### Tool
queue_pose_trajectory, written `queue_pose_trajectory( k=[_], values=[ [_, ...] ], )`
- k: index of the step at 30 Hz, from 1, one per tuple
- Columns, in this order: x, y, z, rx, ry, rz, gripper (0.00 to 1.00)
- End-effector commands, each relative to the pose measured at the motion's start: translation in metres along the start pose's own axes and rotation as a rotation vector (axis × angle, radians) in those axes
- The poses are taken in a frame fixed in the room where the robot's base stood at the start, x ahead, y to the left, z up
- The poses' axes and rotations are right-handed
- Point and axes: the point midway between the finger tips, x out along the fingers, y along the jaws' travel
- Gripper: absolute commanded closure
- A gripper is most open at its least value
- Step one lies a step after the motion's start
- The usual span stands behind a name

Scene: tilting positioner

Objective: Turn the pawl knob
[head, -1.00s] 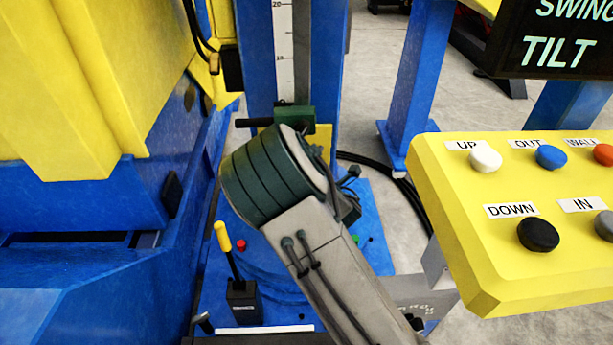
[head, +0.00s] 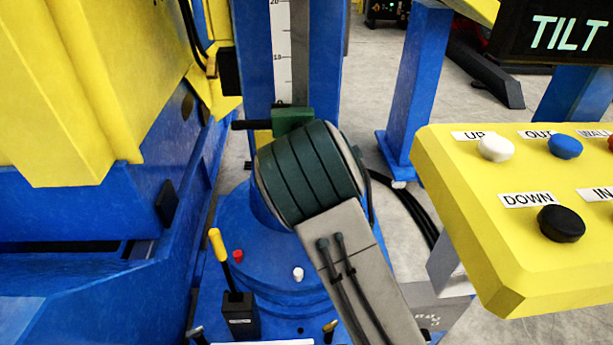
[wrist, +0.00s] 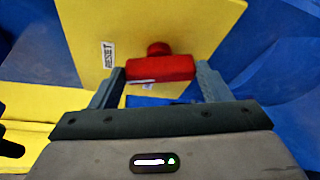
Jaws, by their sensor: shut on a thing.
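In the wrist view, a red bar-shaped knob (wrist: 160,68) sticks out from a yellow plate (wrist: 185,25) with a "RESET" label beside it. It is the only knob close to my gripper (wrist: 163,73); I read no "pawl" lettering on it. The two fingers stand at the two ends of the red bar and are shut on it. The bar lies nearly level in the picture, with a rounder red part behind it. In the head view, my own arm link covers the middle, and neither my gripper nor this knob shows.
A yellow button panel (head: 470,250) stands close on the right, under a dark "TILT" display (head: 565,35). A large yellow and blue machine body (head: 90,90) fills the left. A yellow-tipped lever (head: 215,245) and a red button (head: 238,256) are on the blue base. A scale column stands behind.

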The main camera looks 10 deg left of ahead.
Motion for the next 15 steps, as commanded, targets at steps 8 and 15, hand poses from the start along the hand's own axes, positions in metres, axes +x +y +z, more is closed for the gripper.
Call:
queue_pose_trajectory(
  k=[8, 15],
  values=[
    [0.0001, 0.0001, -0.0007, 0.002, 0.001, 0.0, 0.07],
    [-0.0054, 0.0003, 0.0, 0.002, 0.0, 0.0, 0.07]
  ],
)
